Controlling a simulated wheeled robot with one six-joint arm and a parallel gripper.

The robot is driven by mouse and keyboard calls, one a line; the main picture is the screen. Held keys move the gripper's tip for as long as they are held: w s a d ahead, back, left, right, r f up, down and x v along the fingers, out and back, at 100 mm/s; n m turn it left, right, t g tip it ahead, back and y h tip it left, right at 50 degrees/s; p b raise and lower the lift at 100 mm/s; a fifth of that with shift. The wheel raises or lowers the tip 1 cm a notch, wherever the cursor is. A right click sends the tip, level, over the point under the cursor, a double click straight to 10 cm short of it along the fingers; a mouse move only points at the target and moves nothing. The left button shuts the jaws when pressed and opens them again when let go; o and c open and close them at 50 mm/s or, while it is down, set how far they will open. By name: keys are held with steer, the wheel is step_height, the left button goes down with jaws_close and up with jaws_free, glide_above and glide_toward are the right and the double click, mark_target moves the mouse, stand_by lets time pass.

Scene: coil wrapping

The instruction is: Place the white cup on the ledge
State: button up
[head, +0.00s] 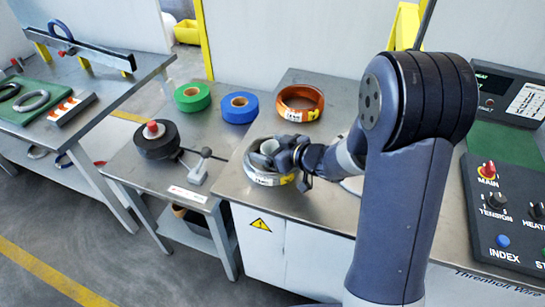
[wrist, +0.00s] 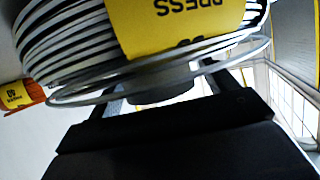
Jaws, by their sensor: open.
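My gripper (head: 287,158) is at the grey wire coil (head: 262,178) on the metal worktop, with its jaws open. A small pale rounded thing (head: 268,147) shows at the coil's centre, next to the jaws. It may be the white cup, but it is partly hidden and I cannot tell. In the wrist view the coil (wrist: 60,45) with a yellow label fills the top, just beyond the open fingers (wrist: 165,92). No cup is clear there. I cannot tell which surface is the ledge.
Green tape (head: 193,97), blue tape (head: 239,107) and an orange coil (head: 300,102) stand behind. A black roll (head: 156,139) and a small lever fixture (head: 199,165) are to the left. A control panel (head: 508,205) is at right. Bare worktop (head: 232,190) shows left of the coil.

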steer(key=shift+w+a+f, duration=0.2)
steer(key=shift+w+a, duration=0.1)
steer(key=shift+a, duration=0.05)
steer(key=c, duration=1.1)
steer(key=shift+r, duration=0.15)
steer(key=shift+c, duration=0.2)
step_height(320, 180, up, 10)
steer(key=p, duration=0.2)
steer(key=shift+p, duration=0.4)
